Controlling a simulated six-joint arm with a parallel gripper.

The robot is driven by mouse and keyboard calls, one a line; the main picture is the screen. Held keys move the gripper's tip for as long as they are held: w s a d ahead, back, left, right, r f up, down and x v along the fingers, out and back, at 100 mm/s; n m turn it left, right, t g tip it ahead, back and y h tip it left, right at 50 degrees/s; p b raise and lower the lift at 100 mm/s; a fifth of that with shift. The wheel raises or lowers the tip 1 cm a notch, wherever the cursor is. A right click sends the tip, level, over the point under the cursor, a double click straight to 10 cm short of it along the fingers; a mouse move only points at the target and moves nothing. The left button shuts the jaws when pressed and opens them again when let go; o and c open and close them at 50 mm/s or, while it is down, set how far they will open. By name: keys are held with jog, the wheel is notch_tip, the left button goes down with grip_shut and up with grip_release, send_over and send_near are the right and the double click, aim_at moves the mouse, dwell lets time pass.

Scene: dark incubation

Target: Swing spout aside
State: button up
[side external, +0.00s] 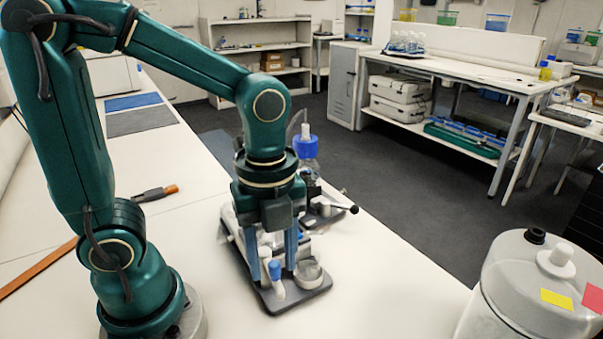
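My gripper (272,256) points straight down over a small dark tray (296,297) on the white bench. Its two blue fingers stand apart, and I see nothing clearly held between them. A bottle with a blue top (305,148) stands just behind my gripper, partly hidden by it. A thin rod with a black tip (345,209) sticks out to the right of my gripper, near the bottle's base. I cannot tell whether this rod is the spout; no other spout shows clearly.
On the tray are a blue-capped tube (275,278) and a round grey dish (308,272). A large whitish container (535,285) stands at front right. A screwdriver-like tool (155,193) and an orange-brown strip (38,268) lie left.

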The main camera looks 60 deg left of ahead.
aim_at(273, 262)
jog(key=shift+r, duration=0.1)
jog(key=shift+r, duration=2.2)
jog(key=shift+a+r, duration=0.15)
jog(key=shift+r, duration=0.1)
jog(key=shift+s+a+r+t, duration=0.15)
jog(key=shift+r+t, duration=0.1)
jog(key=shift+t, duration=0.15)
jog(key=shift+s+a+f+n+t, duration=0.25)
jog(key=shift+n+t, duration=0.55)
jog(key=shift+n, duration=2.55)
jog(key=shift+s+a+r+n+t, duration=0.15)
jog(key=shift+a+n+t, duration=0.45)
jog(key=shift+n, duration=2.8)
jog(key=shift+s+a+f+n+t, duration=0.1)
jog(key=shift+n+t, duration=0.9)
jog(key=shift+n, duration=2.35)
